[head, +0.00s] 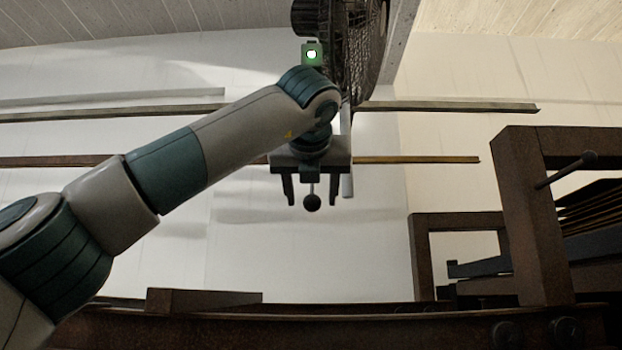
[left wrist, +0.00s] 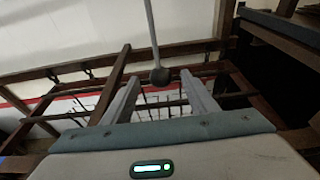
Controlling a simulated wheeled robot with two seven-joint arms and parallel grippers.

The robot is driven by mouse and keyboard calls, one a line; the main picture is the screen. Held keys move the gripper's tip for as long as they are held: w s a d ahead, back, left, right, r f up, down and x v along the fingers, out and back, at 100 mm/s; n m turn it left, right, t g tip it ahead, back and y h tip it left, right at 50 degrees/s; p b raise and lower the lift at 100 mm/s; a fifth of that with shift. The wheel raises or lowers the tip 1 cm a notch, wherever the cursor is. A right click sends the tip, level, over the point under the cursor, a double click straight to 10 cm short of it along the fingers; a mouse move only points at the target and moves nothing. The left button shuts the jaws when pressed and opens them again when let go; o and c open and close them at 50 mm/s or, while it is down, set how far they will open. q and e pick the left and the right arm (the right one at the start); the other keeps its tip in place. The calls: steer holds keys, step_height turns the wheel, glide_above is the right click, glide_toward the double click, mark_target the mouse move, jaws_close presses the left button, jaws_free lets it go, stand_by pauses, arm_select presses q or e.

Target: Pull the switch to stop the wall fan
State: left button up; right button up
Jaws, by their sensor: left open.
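The wall fan (head: 362,45) with its dark round cage is at the top middle of the head view, partly behind my left arm. The pull switch's dark ball (head: 312,203) hangs on a short visible length of thin grey cord. The ball (left wrist: 160,76) and more of the cord also show in the left wrist view. My left gripper (head: 311,196) is open, its fingers pointing down on either side of the ball in the head view. In the left wrist view the ball appears between the fingertips (left wrist: 160,84), with a gap on each side. My right gripper is not in view.
Brown metal rack frames (head: 535,210) stand at the right, with a long beam (head: 380,327) along the bottom. Thin rails (head: 440,107) run along the pale wall. The space below the gripper looks clear.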

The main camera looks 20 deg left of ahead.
arm_select(q)
steer(key=shift+x, duration=1.9)
steer(key=shift+s, duration=0.1)
steer(key=c, duration=1.1)
